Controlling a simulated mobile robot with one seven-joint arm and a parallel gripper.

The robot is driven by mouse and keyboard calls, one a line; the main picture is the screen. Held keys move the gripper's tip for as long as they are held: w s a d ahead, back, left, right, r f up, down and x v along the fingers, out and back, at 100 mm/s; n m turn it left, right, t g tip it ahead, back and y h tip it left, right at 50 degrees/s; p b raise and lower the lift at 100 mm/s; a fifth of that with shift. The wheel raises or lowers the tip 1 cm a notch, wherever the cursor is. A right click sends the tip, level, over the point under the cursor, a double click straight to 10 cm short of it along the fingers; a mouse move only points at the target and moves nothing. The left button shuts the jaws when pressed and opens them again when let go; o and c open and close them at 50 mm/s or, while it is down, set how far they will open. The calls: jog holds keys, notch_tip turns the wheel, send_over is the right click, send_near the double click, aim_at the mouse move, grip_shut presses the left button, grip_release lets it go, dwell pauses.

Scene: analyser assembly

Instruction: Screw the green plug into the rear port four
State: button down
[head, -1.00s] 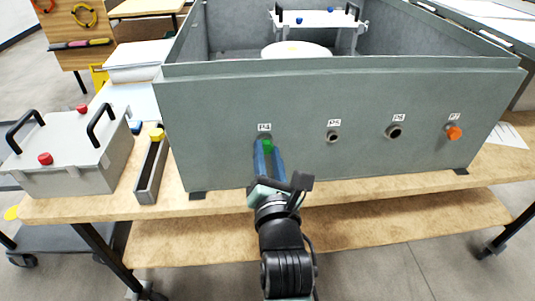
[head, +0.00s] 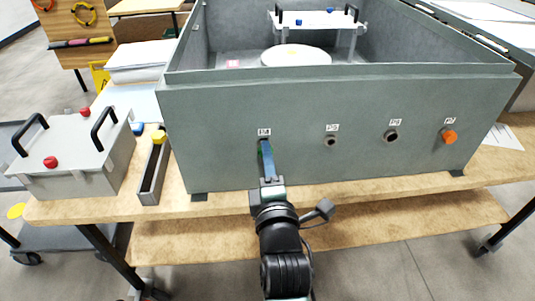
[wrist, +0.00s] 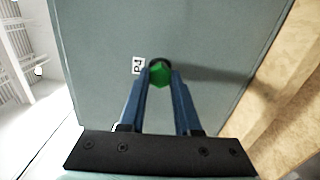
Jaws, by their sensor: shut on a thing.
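The green plug (wrist: 160,74) sits between my blue fingertips at the port beside the label P4 (wrist: 138,66) on the grey housing wall. A dark ring shows behind the plug; how deep the plug sits in the port cannot be told. My gripper (wrist: 161,78) is shut on the plug, pointing at the wall. In the head view my gripper (head: 265,144) reaches the wall below the leftmost label (head: 264,132), its fingers nearly edge-on and hiding most of the plug.
A narrow tray (head: 148,185) and a grey box with black handles (head: 75,160) stand left on the wooden table (head: 330,195).

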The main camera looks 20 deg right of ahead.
jog(key=shift+f+m+p, duration=0.1)
jog(key=shift+m+p, duration=1.85)
jog(key=shift+m, duration=4.45)
jog(key=c, duration=0.7)
grip_release()
jog(key=shift+c, duration=0.2)
